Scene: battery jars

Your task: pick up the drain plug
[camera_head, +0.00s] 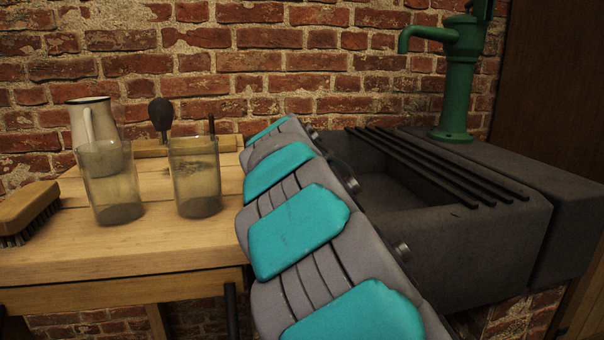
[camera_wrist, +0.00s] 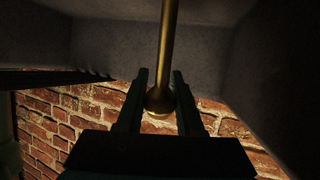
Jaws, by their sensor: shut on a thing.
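The drain plug (camera_wrist: 168,35) shows in the wrist view as a thin brass rod with a round brass knob at its near end. My gripper (camera_wrist: 160,74) has its two dark fingers on either side of the knob and is shut on it. The rod runs away from the fingers towards the top of the picture; its far end is out of frame. In the head view my own grey and teal arm reaches towards the stone sink (camera_head: 490,232), and my gripper and the plug are hidden.
A green pump (camera_head: 458,85) stands behind the sink, and dark bars (camera_head: 430,165) lie across its right part. On the wooden table (camera_head: 150,245) are two glass jars (camera_head: 108,185) (camera_head: 196,180), an enamel jug (camera_head: 88,118) and a brush (camera_head: 28,210). A brick wall closes the back.

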